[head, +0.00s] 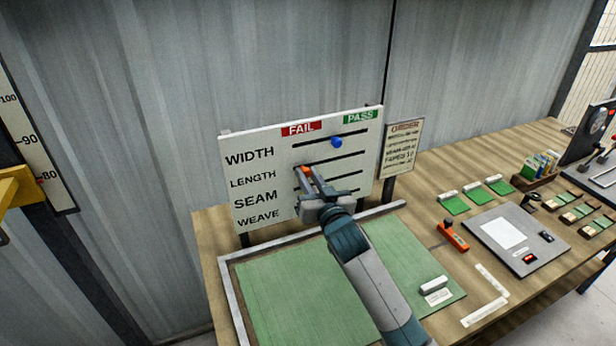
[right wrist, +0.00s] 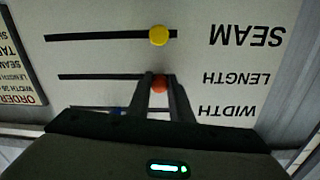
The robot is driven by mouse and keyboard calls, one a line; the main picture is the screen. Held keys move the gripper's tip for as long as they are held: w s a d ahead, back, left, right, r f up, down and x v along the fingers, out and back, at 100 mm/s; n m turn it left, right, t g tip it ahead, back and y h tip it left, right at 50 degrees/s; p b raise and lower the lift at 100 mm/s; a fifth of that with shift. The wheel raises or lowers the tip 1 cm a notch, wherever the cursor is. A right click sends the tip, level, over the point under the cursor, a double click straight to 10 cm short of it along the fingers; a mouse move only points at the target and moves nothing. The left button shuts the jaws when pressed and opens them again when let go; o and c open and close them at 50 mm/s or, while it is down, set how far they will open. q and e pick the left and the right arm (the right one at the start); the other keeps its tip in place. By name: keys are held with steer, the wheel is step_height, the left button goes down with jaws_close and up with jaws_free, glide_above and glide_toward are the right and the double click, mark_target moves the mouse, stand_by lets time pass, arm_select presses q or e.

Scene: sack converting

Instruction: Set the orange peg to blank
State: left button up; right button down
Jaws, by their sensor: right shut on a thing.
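The white board (head: 255,178) stands upright at the back of the bench, with rows WIDTH, LENGTH, SEAM and WEAVE and headings FAIL (head: 301,128) and PASS (head: 360,117). The orange peg (head: 305,170) is in the LENGTH slot, near its left end, roughly below FAIL. My right gripper (right wrist: 160,80) is shut on the orange peg, which shows between its fingertips in the right wrist view (right wrist: 159,86). The blue peg (head: 336,142) is in the WIDTH slot, right of its middle. The yellow peg (right wrist: 159,36) is in the SEAM slot. My left gripper is out of view.
An order sign (head: 402,147) stands close to the board's right. A green mat (head: 290,290) lies in front, with a white roll (head: 433,284) on it. An orange-handled tool (head: 453,236), a grey panel (head: 490,250) and green cards (head: 454,205) lie farther right.

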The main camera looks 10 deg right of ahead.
steer(key=d, duration=0.3)
steer(key=w+d, duration=0.1)
steer(key=d, duration=0.4)
steer(key=shift+w+d+p, duration=0.3)
steer(key=shift+w, duration=0.05)
steer(key=shift+a, duration=0.1)
steer(key=c, duration=1.6)
jaws_free()
steer(key=shift+s, duration=0.15)
steer(key=shift+s, duration=0.5)
steer(key=s+d+b, duration=0.1)
steer(key=s, duration=0.4)
steer(key=s+b, duration=0.2)
steer(key=s, duration=0.3)
steer(key=s+d+b, duration=0.1)
steer(key=s+b, duration=0.1)
steer(key=s, duration=0.4)
steer(key=shift+d, duration=0.3)
